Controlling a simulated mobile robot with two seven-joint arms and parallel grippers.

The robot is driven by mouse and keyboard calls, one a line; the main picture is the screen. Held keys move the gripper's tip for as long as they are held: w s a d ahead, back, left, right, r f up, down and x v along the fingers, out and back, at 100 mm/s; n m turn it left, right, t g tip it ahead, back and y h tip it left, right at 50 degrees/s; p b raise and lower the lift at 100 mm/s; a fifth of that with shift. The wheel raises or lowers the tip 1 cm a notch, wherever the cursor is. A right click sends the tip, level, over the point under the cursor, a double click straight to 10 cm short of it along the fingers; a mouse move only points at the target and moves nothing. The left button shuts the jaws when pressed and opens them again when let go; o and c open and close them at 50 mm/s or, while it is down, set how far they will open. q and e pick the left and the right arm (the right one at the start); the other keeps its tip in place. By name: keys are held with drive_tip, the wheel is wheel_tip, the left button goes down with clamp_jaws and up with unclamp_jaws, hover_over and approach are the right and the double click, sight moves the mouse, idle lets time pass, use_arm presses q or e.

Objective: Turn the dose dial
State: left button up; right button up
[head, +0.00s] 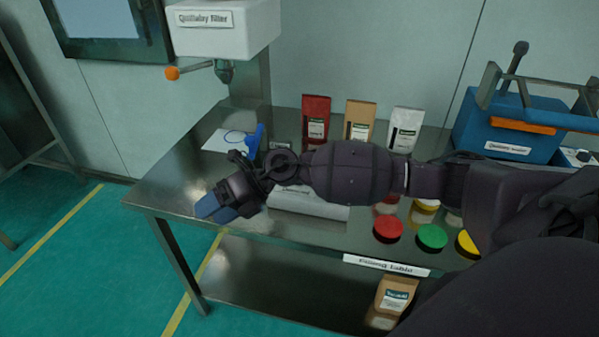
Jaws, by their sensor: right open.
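No part that I can surely name as the dose dial shows in the head view. The white filler (225,38) hangs at the upper left, with a label on its front, a lever ending in an orange ball (172,73) and a dark nozzle (223,72) below. My right gripper (214,209) reaches in from the right over the table's left front edge. Its jaws are open with blue tips, pointing down-left, and no held thing shows. It is below and apart from the filler. My left gripper is out of view.
The steel filling table (170,185) bears a white sheet (215,142), a blue tool (254,141), red, tan and white bags (316,118), and coloured lids (388,229). A blue sieve machine (480,128) stands right. A bag (394,297) is on the lower shelf.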

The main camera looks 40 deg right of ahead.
drive_tip(key=w+d+r+n+g+h, duration=0.1)
drive_tip(key=w+d+r+g+h, duration=0.15)
drive_tip(key=d+h, duration=0.7)
drive_tip(key=w+d+r+n+g+h, duration=0.1)
drive_tip(key=w+d+r+h, duration=0.2)
drive_tip(key=d, duration=1.3)
drive_tip(key=shift+t, duration=0.25)
drive_tip(key=f, duration=0.8)
drive_tip(key=w+f, duration=0.1)
drive_tip(key=f, duration=0.3)
drive_tip(key=shift+a+b, duration=0.25)
drive_tip(key=shift+b, duration=0.15)
drive_tip(key=c, duration=0.9)
